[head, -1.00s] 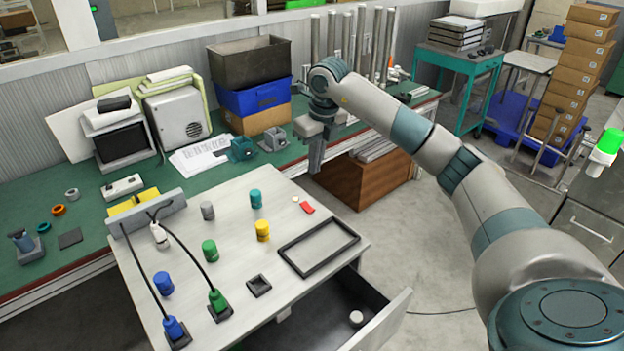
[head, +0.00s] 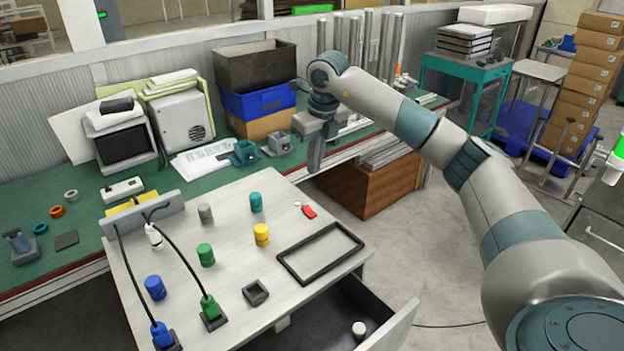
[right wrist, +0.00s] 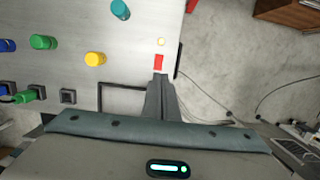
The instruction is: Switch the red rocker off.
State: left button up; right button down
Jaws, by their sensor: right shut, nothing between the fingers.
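The red rocker (head: 309,212) is a small red piece near the right edge of the white-topped table (head: 215,285), with a small pale yellowish spot (head: 297,205) beside it. In the right wrist view the red rocker (right wrist: 158,62) shows just beyond my fingertips. My right gripper (head: 314,168) points down, shut and empty, above and behind the rocker in the head view; its closed fingers (right wrist: 160,80) show in the wrist view. I cannot tell the height gap between the fingertips and the rocker. Which way the rocker is tipped is too small to tell. My left gripper is out of view.
A black rectangular frame (head: 321,253) lies in front of the rocker. Yellow (head: 261,234) and teal (head: 256,202) cylinders stand to its left. An open drawer (head: 400,330) holds a white round piece (head: 358,329). A green workbench (head: 90,238) runs behind.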

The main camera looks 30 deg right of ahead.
aim_at(307, 208)
jog(key=f+p, duration=0.1)
jog(key=f, duration=0.3)
jog(key=w+f+p, duration=0.1)
jog(key=f+p, duration=0.1)
jog(key=f, duration=0.2)
jog(key=w+f+p, duration=0.1)
jog(key=f+p, duration=0.1)
jog(key=f, duration=0.2)
jog(key=shift+a+f, duration=0.1)
jog(key=shift+f, duration=0.1)
jog(key=shift+w+f+p, duration=0.15)
jog(key=shift+f+p, duration=0.15)
jog(key=shift+f, duration=0.15)
jog(key=shift+f+b, duration=0.3)
jog(key=shift+b, duration=0.15)
jog(key=shift+w, duration=0.1)
jog(key=shift+r, duration=0.1)
